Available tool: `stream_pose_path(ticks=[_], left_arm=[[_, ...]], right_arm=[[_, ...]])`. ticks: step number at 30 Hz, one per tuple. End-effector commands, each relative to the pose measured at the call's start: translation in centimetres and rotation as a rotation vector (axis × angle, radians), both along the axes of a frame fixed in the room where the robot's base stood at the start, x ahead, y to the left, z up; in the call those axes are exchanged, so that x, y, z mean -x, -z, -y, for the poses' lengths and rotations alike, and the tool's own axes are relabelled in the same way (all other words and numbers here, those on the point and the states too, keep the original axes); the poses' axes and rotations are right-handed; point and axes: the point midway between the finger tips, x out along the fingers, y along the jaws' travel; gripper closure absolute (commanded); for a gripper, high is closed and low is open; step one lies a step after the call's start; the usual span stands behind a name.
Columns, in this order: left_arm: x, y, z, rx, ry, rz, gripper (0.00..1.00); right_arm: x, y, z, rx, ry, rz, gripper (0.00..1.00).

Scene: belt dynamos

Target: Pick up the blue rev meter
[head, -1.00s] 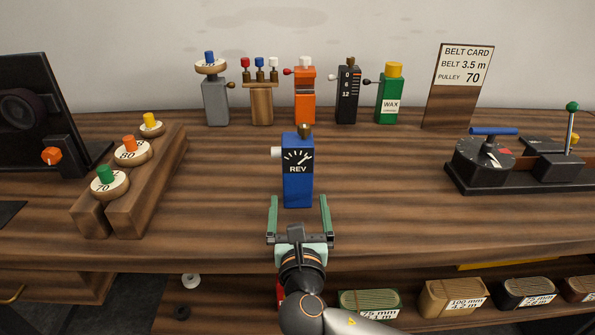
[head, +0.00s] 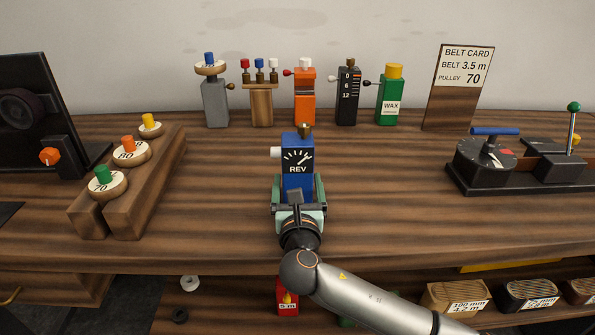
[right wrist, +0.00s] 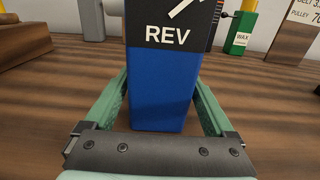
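The blue rev meter (head: 297,180) stands upright on the wooden bench, with a dial face marked REV, a white knob on its left side and a brass knob on top. In the right wrist view its blue body (right wrist: 162,100) fills the middle, and its top is cut off. My right gripper (head: 298,189) is low at the meter's front, with one green finger on each side of it. In the right wrist view the gripper (right wrist: 162,95) looks open around the body; contact with the sides is unclear. My left gripper is not in view.
Behind stand a grey device (head: 215,103), an orange one (head: 305,100), a black counter (head: 347,100) and a green wax bottle (head: 390,105). A pulley rack (head: 125,210) is left; a black machine (head: 485,160) is right. Bench around the meter is clear.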

Motion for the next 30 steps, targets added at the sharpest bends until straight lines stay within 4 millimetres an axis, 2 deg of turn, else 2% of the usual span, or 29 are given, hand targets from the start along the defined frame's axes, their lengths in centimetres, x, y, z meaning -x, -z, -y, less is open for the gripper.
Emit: stream_pose_path(ticks=[2, 23, 30], left_arm=[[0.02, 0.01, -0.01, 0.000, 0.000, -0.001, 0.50], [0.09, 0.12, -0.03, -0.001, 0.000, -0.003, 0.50], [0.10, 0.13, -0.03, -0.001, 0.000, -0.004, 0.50]], right_arm=[[0.02, 0.02, 0.00, 0.000, 0.000, 0.000, 0.21], [0.04, 0.06, 0.02, 0.001, 0.000, -0.001, 1.00], [0.02, -0.18, 0.00, 0.000, 0.000, 0.004, 1.00]])
